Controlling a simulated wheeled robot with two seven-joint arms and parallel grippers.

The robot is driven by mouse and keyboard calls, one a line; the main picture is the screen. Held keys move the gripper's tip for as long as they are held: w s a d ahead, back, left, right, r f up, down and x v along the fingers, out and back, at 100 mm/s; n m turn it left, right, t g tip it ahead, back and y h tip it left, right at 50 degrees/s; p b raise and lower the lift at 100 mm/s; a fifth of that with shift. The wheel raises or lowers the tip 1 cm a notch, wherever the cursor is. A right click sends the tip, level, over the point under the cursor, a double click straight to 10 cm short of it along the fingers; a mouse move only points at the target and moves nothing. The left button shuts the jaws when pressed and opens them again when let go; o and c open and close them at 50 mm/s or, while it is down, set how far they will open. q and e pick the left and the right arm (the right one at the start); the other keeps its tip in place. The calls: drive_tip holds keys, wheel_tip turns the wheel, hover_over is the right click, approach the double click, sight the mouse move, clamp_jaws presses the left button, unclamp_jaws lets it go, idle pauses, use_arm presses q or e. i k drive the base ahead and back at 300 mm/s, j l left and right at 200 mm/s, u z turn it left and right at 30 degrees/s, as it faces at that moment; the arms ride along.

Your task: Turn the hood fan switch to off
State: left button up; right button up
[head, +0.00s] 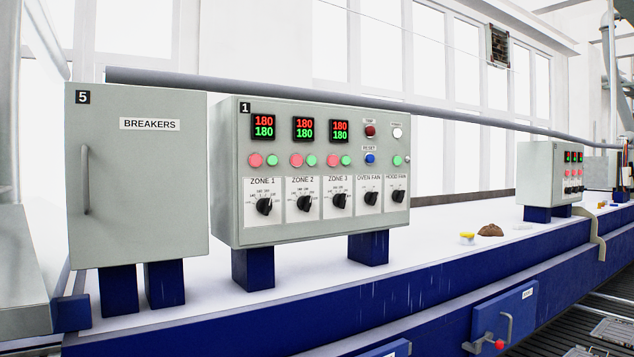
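The hood fan switch (398,197) is a black rotary knob on a white plate labelled HOOD FAN. It is at the lower right of the grey control panel marked 1 (320,232). Its pointer looks close to upright, but the position marks are too small to read. The similar oven fan knob (371,198) is just to its left. Neither of my grippers shows in the head view.
A grey BREAKERS cabinet (150,190) with a handle stands left of the panel. A pipe runs behind. A second panel (550,175) stands far right. Small items, including a brown lump (490,230), lie on the white bench top. A blue drawer (505,318) has a protruding handle.

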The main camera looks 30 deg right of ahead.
sight(398, 195)
drive_tip(key=z, duration=1.6)
